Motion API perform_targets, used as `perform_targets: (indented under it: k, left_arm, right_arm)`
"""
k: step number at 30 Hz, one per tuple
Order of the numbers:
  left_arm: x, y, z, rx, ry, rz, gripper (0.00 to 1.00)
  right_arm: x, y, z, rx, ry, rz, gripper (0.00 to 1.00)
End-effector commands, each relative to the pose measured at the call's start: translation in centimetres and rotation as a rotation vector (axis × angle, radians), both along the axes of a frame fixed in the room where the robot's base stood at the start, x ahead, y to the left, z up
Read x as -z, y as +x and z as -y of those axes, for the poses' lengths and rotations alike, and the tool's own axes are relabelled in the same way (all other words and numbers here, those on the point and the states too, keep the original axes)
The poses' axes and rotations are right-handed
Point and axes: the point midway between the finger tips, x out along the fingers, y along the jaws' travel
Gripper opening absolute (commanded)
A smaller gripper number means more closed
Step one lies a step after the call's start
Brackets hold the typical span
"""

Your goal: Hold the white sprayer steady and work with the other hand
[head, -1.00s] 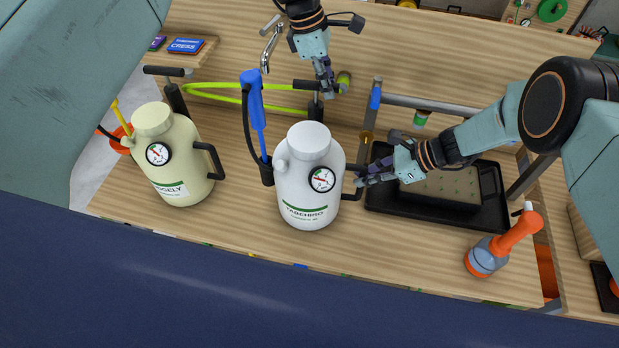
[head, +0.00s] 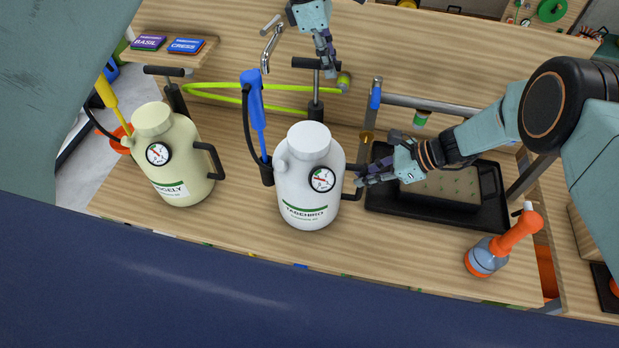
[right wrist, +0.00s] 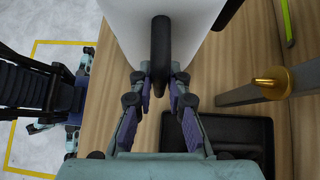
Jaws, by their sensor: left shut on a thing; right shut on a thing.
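The white sprayer (head: 308,190) stands upright on the bench, with a round gauge and a blue wand at its left side. My right gripper (head: 362,181) is shut on its black side handle (head: 352,168). In the right wrist view this handle (right wrist: 161,45) runs between the fingers, with the white tank behind it. A pump with a black T-handle (head: 306,62) rises behind the white tank, its thin rod showing above a black sleeve (head: 316,111). My left gripper (head: 328,69) is shut on the T-handle's right end; its fingers partly cover the bar.
A cream sprayer (head: 180,175) stands at left with its own pump handle. A black tray (head: 380,202) lies under my right forearm. An orange spray bottle (head: 488,254) stands at right. A green hose (head: 215,97) and a tap (head: 270,48) are behind. Bare bench lies between the sprayers.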

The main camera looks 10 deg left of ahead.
Motion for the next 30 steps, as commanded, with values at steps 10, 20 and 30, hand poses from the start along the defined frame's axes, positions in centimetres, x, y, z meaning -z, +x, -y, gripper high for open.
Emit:
perform_targets:
  k: [10,20,30]
  left_arm:
    - [2.6,0.0,0.0,-0.001,-0.001,0.001,0.0]
    - [5.2,0.0,0.0,-0.002,-0.001,0.0,0.0]
    - [5.4,0.1,0.0,-0.001,-0.001,0.002,0.26]
  right_arm:
    - [0.0,0.0,0.0,-0.001,-0.001,0.001,0.0]
    - [0.0,0.0,0.0,-0.001,0.0,0.0,0.0]
    - [0.0,0.0,0.0,0.0,0.0,0.0,0.0]
